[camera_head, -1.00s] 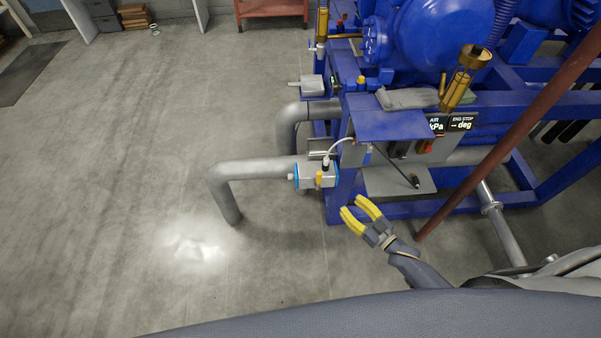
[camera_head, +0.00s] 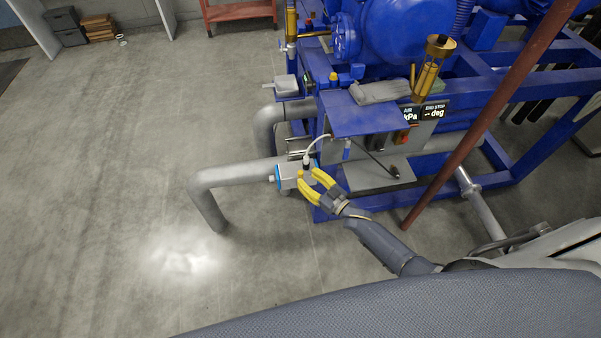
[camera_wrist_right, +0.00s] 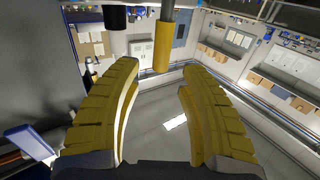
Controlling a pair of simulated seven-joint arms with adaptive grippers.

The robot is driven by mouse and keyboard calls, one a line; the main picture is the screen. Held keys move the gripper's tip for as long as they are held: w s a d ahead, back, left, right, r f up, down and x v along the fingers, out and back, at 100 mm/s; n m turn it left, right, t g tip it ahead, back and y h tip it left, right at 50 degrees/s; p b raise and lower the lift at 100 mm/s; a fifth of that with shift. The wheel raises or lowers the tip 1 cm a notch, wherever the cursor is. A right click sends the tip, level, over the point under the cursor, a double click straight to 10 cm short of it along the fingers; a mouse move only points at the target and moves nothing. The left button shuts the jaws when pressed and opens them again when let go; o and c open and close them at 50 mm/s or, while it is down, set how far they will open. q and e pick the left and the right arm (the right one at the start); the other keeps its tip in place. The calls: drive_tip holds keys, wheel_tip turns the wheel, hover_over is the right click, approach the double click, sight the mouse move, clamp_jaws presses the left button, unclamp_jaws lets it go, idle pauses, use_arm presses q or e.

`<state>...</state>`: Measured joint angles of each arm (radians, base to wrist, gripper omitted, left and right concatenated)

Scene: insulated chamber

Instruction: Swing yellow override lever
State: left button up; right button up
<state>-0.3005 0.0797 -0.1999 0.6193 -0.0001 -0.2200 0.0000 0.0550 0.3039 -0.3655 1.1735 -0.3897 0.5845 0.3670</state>
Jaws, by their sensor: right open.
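The yellow override lever shows in the right wrist view as a yellow cylinder (camera_wrist_right: 162,48) on a grey rod, in the upper middle. It appears in line with the gap between my fingers, beyond the tips; I cannot tell how far. In the head view, the grey valve box (camera_head: 288,174) with blue ends sits on the grey pipe; my fingers partly cover it and the lever is hard to make out. My right gripper (camera_head: 308,179), with yellow fingers, is open and empty, right at the box. It also shows in the wrist view (camera_wrist_right: 155,85). My left gripper is not in view.
The grey pipe (camera_head: 232,176) bends to the floor on the left. A blue machine frame (camera_head: 365,122) with a panel and displays stands behind. A dark red pole (camera_head: 470,140) slants to the right of my arm. The floor at left is clear.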

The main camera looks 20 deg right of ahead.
sight(301, 173)
drive_tip(key=shift+x, duration=1.95)
drive_tip(key=shift+c, duration=0.2)
clamp_jaws()
